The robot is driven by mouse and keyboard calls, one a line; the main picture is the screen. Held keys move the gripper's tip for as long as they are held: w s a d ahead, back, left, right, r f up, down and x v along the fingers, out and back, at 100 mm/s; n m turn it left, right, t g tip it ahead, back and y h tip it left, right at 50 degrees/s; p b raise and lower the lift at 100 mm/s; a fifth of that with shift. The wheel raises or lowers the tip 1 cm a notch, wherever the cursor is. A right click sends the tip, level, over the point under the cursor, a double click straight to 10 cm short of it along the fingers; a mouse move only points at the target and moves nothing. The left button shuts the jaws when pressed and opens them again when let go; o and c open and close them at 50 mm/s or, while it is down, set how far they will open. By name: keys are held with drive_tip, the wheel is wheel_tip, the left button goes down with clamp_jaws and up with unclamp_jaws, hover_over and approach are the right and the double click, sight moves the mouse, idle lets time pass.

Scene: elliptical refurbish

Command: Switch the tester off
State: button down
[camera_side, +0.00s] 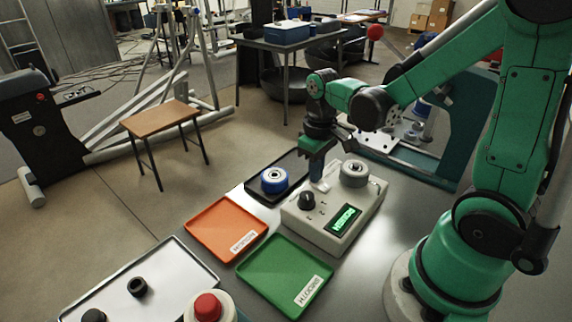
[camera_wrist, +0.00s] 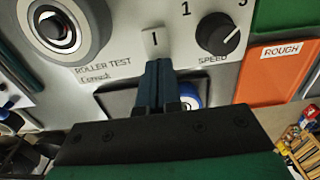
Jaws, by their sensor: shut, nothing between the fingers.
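The tester (camera_side: 318,234) is a pale grey box on the metal bench with a lit green display (camera_side: 343,219), its lettering too small to read surely. It has a black speed knob (camera_side: 307,201) and a grey round mount (camera_side: 354,174). In the wrist view, the white rocker switch (camera_wrist: 155,42) marked "I" sits between the mount (camera_wrist: 62,26) and the knob (camera_wrist: 217,34). My gripper (camera_side: 318,178) is shut and empty, pointing down at the switch. In the wrist view its fingertips (camera_wrist: 158,66) are at the switch's near edge; I cannot tell whether they touch.
A blue-and-white roller (camera_side: 274,180) lies in a black tray (camera_side: 262,195) beside the tester. An orange tray (camera_side: 219,220) marked "ROUGH" and a green tray (camera_side: 272,275) stand nearby. A white tray (camera_side: 165,267) holds dark rings, and a red button (camera_side: 207,307) is at the front.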

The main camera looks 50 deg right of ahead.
drive_tip(key=shift+f, duration=0.15)
drive_tip(key=shift+r, duration=3.5)
drive_tip(key=a+r+t, duration=0.1)
drive_tip(key=a+t, duration=0.5)
drive_tip(key=t, duration=0.1)
drive_tip(key=shift+s+a+r, duration=0.2)
drive_tip(key=shift+s+a, duration=0.05)
drive_tip(key=shift+a, duration=0.1)
